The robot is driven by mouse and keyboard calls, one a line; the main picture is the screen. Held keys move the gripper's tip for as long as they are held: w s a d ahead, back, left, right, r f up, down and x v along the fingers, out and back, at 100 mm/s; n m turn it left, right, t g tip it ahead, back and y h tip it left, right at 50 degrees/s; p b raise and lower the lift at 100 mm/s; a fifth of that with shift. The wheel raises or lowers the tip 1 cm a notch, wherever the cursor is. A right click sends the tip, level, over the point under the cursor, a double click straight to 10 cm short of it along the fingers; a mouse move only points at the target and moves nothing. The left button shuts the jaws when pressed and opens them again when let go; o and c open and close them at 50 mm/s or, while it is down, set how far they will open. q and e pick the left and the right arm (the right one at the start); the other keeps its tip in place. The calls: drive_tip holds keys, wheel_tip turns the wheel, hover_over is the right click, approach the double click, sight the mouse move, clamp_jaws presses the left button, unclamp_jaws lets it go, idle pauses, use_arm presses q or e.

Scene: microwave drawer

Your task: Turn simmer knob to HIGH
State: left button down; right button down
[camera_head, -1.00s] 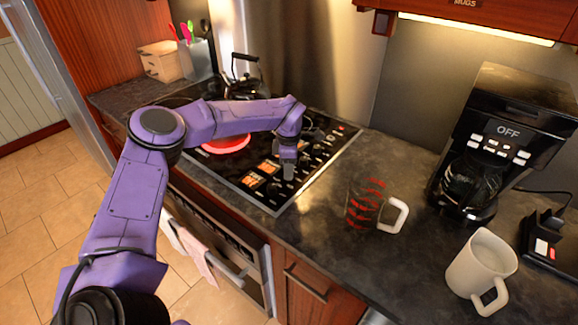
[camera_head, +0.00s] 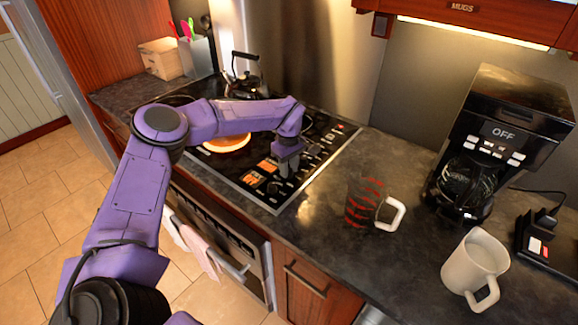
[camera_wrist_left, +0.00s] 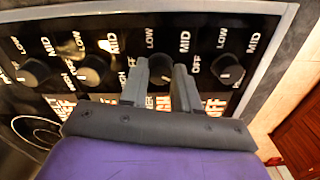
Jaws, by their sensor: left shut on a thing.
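My left gripper (camera_head: 287,168) is over the front right part of the black cooktop (camera_head: 243,180), fingers pointing down. In the left wrist view its two fingers (camera_wrist_left: 161,78) are shut around a black round knob (camera_wrist_left: 160,66). The knob sits in a row of similar knobs, with LOW printed above it and MID to its right. Its pointer is not clear between the fingers. Part of a lit red and white HIGH readout shows behind the fingers. A burner (camera_head: 227,143) on the cooktop glows orange. My right gripper is not in view.
Other knobs (camera_wrist_left: 92,70) and (camera_wrist_left: 231,75) flank the held one closely. A kettle (camera_head: 244,82) stands at the back.

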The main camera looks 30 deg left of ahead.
use_arm(q)
drive_tip(key=shift+m, duration=0.4)
drive_tip(key=c, duration=0.8)
unclamp_jaws()
drive_tip(key=shift+a, duration=0.1)
drive_tip(key=shift+r, duration=0.25)
wheel_tip(320, 180, up, 10)
drive_tip(key=shift+b, duration=1.25)
